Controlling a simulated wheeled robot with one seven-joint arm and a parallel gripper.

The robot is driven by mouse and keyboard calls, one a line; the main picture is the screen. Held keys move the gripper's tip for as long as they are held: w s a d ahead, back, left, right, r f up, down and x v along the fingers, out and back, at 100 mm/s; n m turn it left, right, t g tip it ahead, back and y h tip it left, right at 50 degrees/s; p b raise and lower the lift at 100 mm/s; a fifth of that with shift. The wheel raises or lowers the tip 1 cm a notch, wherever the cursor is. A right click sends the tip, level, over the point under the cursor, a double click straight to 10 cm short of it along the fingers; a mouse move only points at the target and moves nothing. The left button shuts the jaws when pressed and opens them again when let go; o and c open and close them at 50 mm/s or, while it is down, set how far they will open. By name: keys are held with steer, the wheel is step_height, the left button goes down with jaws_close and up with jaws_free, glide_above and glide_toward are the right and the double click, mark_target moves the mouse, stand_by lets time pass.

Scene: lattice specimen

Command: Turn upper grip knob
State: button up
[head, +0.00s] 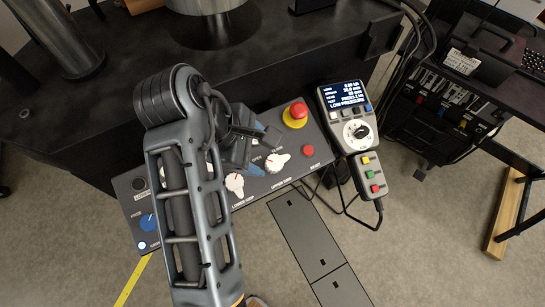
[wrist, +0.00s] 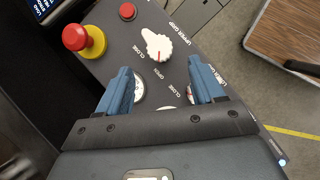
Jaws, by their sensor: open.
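The upper grip knob (wrist: 157,45) is a white, lobed knob with a red pointer line, beside the "UPPER GRIP" label on the dark control panel (wrist: 120,50). In the head view this knob (head: 277,162) sits at the panel's right part, just right of my gripper (head: 262,150). In the wrist view my gripper (wrist: 161,78) is open, its two blue fingers apart with nothing held. The upper grip knob lies ahead of the fingertips, apart from them. A second white knob, the lower grip knob (head: 235,184), shows to the left in the head view.
A red emergency button on a yellow base (head: 295,114) and a small red button (head: 308,150) are near the knob. A handheld pendant with a lit screen (head: 345,97) stands right of the panel. Dark machine surfaces lie behind; open floor lies in front.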

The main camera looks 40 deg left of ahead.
mark_target(274, 162)
steer(key=shift+x, duration=3.6)
steer(key=shift+d, duration=0.1)
steer(key=shift+r, duration=0.1)
steer(key=c, duration=1)
